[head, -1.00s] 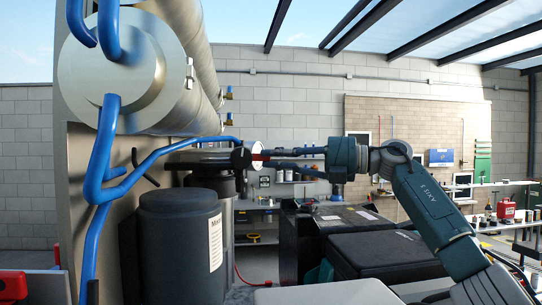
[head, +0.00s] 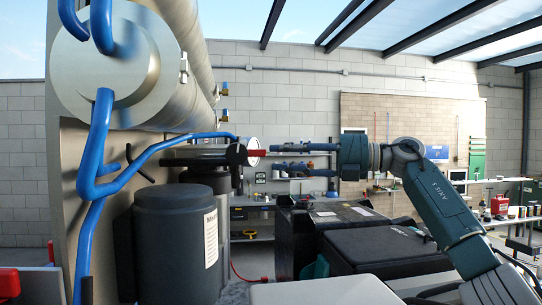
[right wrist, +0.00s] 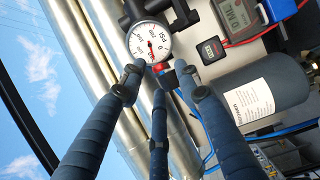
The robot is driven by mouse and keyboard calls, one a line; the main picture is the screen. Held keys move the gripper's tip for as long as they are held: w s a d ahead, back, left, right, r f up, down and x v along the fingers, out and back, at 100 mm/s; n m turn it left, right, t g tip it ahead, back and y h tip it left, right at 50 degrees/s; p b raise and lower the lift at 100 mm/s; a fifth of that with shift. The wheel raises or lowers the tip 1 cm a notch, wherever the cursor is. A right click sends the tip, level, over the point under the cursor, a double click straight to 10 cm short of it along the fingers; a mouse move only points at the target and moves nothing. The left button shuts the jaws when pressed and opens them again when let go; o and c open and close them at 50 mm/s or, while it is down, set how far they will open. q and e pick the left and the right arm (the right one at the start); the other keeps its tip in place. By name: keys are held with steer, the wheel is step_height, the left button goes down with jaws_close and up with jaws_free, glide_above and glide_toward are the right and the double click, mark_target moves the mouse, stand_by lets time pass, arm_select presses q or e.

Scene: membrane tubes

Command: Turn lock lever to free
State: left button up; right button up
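The red lock lever (head: 257,153) sticks out to the right from a dark valve body (head: 237,154) beside the tubes. In the right wrist view the red lever (right wrist: 167,79) shows just below a round pressure gauge (right wrist: 149,42), partly hidden by my fingers. My right gripper (head: 275,158) is open, its fingers pointing left toward the lever. In the head view a small gap shows between the fingertips and the lever's end. In the right wrist view the spread fingers (right wrist: 163,76) hold nothing. My left gripper is not in view.
Large metal membrane tubes (head: 165,45) and a blue pipe (head: 97,150) stand at the left. A dark cylindrical housing (head: 178,245) is below the valve. Dark boxes (head: 385,262) lie below my right arm. Shelves (head: 262,200) stand behind.

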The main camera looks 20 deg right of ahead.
steer(key=v, duration=0.8)
steer(key=shift+d, duration=0.25)
steer(key=shift+f, duration=0.15)
